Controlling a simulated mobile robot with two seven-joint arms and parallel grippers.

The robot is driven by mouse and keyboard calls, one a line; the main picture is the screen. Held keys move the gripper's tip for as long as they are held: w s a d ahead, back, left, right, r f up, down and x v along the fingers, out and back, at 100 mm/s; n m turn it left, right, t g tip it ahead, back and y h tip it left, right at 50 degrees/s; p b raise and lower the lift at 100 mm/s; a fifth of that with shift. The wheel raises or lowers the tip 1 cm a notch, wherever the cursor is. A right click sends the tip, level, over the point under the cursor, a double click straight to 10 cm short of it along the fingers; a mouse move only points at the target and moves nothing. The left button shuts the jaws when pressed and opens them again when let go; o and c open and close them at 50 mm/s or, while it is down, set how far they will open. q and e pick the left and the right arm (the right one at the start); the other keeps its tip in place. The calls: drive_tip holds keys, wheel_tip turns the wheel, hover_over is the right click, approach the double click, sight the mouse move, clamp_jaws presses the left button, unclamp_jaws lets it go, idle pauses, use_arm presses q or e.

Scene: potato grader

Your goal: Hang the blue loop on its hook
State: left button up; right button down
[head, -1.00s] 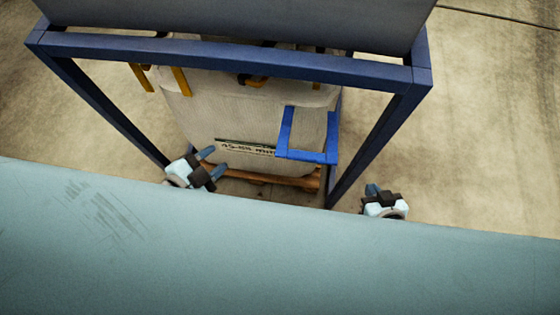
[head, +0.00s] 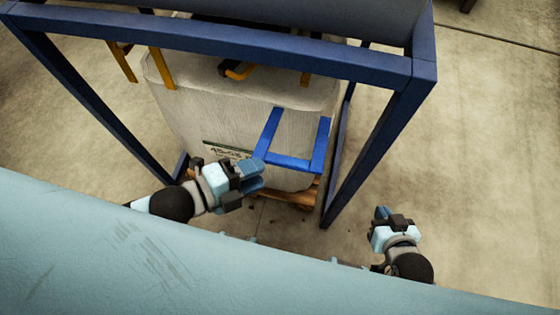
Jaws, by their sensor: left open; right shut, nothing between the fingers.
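The blue loop (head: 289,163) is a flat U-shaped strap hanging down the front right part of a big pale bag (head: 190,112). Its two legs run up toward the bag's top right. My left gripper (head: 257,178) is open at the loop's lower left corner; I cannot tell whether it touches the strap. My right gripper (head: 381,213) is shut and empty, to the right of the frame's right front post. A dark hook-like piece with yellow-orange (head: 238,70) shows under the front beam. I cannot tell which hook belongs to the blue loop.
A blue steel frame (head: 230,42) stands around the bag, with its front beam above it and slanting posts at both sides. Yellow-orange straps (head: 162,68) hang below the beam. The bag rests on a wooden pallet (head: 297,197). Concrete floor to the right is clear.

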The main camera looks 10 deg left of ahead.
sight(280, 165)
use_arm(q)
drive_tip(key=x, duration=0.6)
drive_tip(key=shift+w+d+f, duration=0.1)
drive_tip(key=shift+w+d, duration=0.05)
drive_tip(key=shift+c, duration=0.2)
clamp_jaws()
